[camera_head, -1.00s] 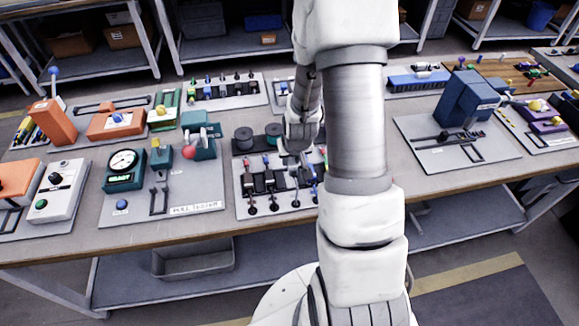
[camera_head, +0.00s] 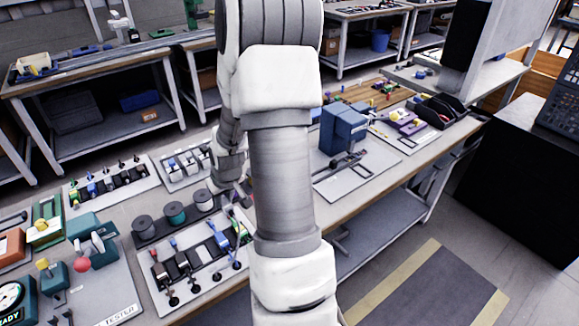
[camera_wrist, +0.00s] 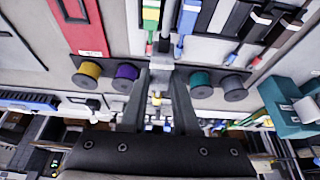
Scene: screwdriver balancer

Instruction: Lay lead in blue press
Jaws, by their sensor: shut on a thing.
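The blue press (camera_head: 343,128) stands on a grey plate at the right of the bench in the head view. It has a dark sliding part and slots in front of it. My gripper (camera_wrist: 158,95) shows in the wrist view with its fingers close together on a slim lead (camera_wrist: 163,48). The lead's colour and exact grip point are hard to tell. In the head view my arm hides most of the gripper, which is above the lead board (camera_head: 200,262), left of the press. Several leads with coloured ends lie on that board.
Cable spools (camera_head: 175,212) stand behind the lead board. A teal device with a red knob (camera_head: 82,265) is at the left. The bench's front edge is bare between the board and press.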

